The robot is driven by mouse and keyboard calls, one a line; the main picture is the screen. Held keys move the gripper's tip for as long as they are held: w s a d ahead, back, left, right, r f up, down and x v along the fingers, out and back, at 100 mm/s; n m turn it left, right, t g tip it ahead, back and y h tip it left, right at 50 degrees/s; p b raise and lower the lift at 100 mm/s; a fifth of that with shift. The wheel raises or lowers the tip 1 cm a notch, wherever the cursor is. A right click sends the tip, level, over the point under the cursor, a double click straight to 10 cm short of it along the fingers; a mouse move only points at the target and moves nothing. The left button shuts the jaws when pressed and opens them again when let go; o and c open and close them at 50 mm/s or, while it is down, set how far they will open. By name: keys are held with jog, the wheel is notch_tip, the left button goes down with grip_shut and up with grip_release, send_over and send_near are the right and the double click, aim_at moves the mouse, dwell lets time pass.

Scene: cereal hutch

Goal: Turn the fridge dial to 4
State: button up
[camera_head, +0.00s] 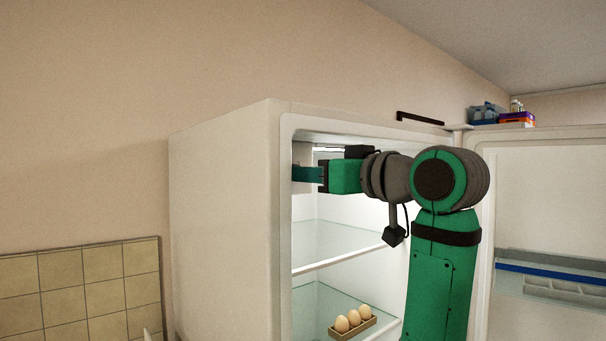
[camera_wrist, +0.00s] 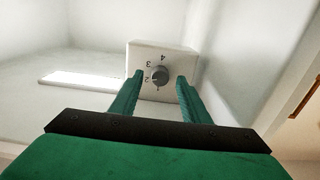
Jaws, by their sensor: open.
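The fridge dial (camera_wrist: 160,76) is a small grey round knob on a white box (camera_wrist: 172,50) fixed inside the fridge. Numbers around it show 4 at the top, 3 at upper left and 2 at left. Its exact pointer setting is too small to tell. My gripper (camera_wrist: 160,84) is open, with its two green fingers on either side of the dial in the wrist view and visible gaps to it. In the head view my gripper (camera_head: 300,174) reaches into the upper left of the open fridge (camera_head: 225,220), and the dial is hidden there.
Glass shelves (camera_head: 340,243) lie below my gripper. A holder with several eggs (camera_head: 353,322) sits on a lower shelf. The fridge door (camera_head: 545,195) stands open at right, with a door bin (camera_head: 550,285). Bottles and boxes (camera_head: 500,114) show above the door.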

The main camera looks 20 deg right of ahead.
jog(key=shift+x, duration=0.85)
jog(key=c, duration=1)
jog(key=shift+c, duration=0.2)
jog(key=shift+m, duration=0.3)
jog(key=m, duration=2)
jog(key=shift+r, duration=0.1)
jog(key=shift+m, duration=0.3)
